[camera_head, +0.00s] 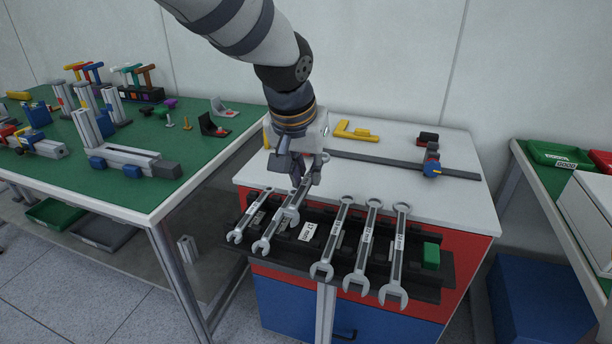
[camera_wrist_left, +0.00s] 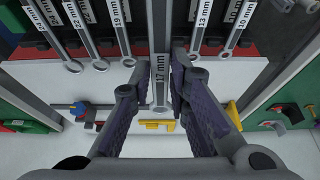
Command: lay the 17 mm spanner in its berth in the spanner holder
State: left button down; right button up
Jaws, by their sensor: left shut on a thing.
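My left gripper (camera_head: 302,178) is shut on the 17 mm spanner (camera_wrist_left: 160,92). In the left wrist view its fingers (camera_wrist_left: 160,74) stand either side of the shaft, the "17 mm" label shows between them and the ring end points to the camera. In the head view the spanner (camera_head: 291,212) slants over the left half of the dark spanner holder (camera_head: 434,283), open jaw toward the front. The bare berth with the "17" label (camera_head: 307,231) lies just right of it. The spanner seems to be above the holder; its exact height is unclear. My right gripper is not in view.
Spanners lie in berths either side: the 13 mm (camera_wrist_left: 203,20) and a smaller one (camera_head: 250,214), the 19 mm (camera_head: 333,238) and two larger (camera_head: 362,247) (camera_head: 395,256). A green block (camera_head: 431,256) sits at the right end. A caliper (camera_head: 400,165) and yellow part (camera_head: 355,132) lie behind.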

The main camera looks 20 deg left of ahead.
pick_arm(q)
send_over(306, 238)
jog(key=shift+f, duration=3.4)
jog(key=shift+f, duration=1.55)
jog(key=c, duration=1.4)
grip_release()
jog(key=shift+c, duration=0.2)
